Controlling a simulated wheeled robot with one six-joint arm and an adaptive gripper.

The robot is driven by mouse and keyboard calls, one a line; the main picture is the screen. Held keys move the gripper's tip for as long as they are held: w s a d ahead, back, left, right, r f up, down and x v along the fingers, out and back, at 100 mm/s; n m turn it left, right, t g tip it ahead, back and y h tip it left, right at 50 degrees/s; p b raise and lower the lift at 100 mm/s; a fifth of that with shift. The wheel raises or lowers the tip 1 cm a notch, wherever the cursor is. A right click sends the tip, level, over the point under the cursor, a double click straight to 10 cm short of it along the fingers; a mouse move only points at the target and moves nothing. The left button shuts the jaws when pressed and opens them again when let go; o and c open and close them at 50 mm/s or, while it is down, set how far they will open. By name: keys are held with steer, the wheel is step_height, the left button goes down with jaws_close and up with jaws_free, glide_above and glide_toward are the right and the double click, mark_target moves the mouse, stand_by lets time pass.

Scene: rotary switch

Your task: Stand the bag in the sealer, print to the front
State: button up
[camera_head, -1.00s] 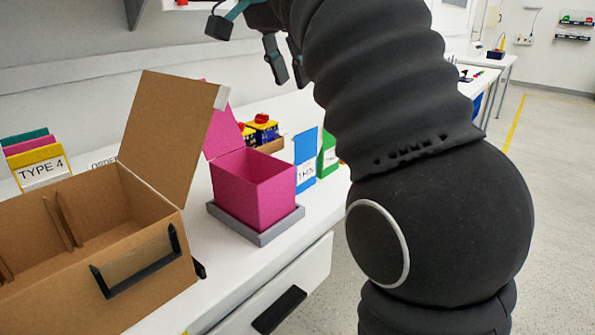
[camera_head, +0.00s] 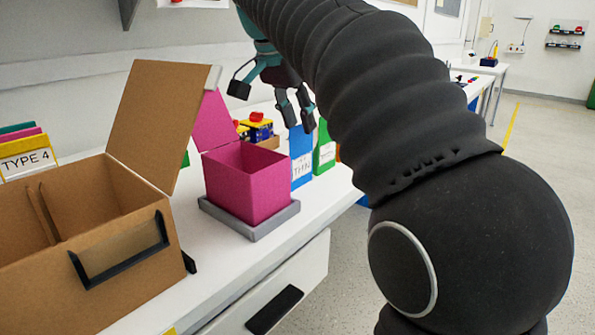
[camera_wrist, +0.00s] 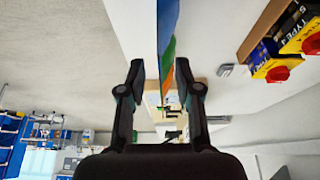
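My gripper (camera_head: 296,116) is in the air above the table, over the row of upright packets behind the pink box. Its two fingers stand apart with nothing held between them; the wrist view shows the gap (camera_wrist: 160,68). In that gap, farther off, a blue packet (camera_wrist: 168,18) shows edge-on. In the head view a blue packet (camera_head: 302,155) with a white label and a green packet (camera_head: 324,148) with a white label stand upright beyond the pink box. An orange edge (camera_wrist: 167,82) shows behind them in the wrist view. I cannot make out a sealer.
An open pink box (camera_head: 247,190) stands in a grey tray (camera_head: 268,226). A brown carton (camera_head: 95,290) with a raised lid fills the left front. Coloured files (camera_head: 28,156) are at far left.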

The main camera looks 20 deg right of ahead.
steer(key=shift+x, duration=1.3)
jaws_close()
steer(key=shift+r, duration=0.15)
